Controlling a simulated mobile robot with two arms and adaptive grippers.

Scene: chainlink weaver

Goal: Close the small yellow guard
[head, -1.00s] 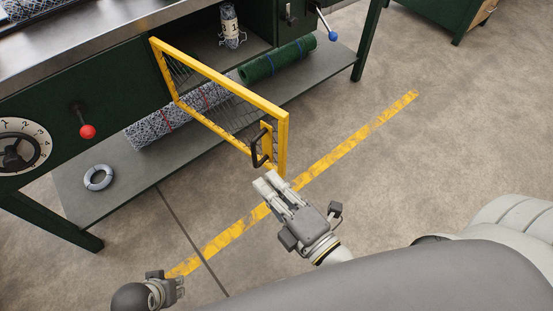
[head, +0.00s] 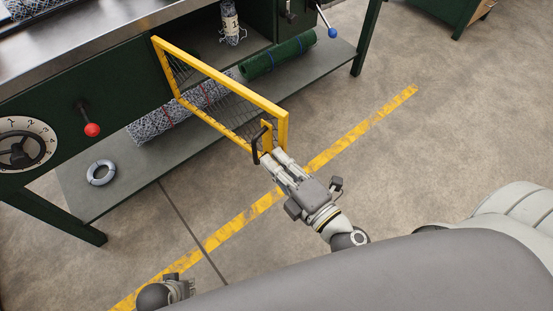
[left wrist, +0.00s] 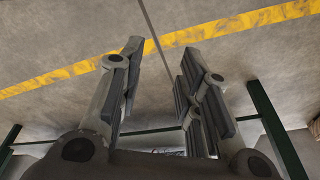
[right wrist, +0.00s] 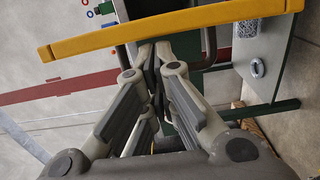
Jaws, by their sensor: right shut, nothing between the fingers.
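The small yellow guard (head: 215,75), a yellow frame with wire mesh, stands swung open from the green bench's opening in the head view. Its dark handle (head: 256,150) is on the free end, near the lower corner. My right gripper (head: 274,161) is shut and empty, its fingertips right at that end beside the handle; I cannot tell whether they touch. In the right wrist view, the yellow bar (right wrist: 120,35) crosses in front of the shut fingers (right wrist: 158,55), with the handle (right wrist: 209,45) just right of them. My left gripper (left wrist: 160,55) is open and empty, low over the floor.
The green bench has a red-knobbed lever (head: 92,129), a dial (head: 20,150) and a blue-knobbed lever (head: 332,33). Its lower shelf (head: 120,200) holds a wire coil (head: 100,173), a mesh roll (head: 160,122) and a green roll (head: 277,57). The floor at right is clear.

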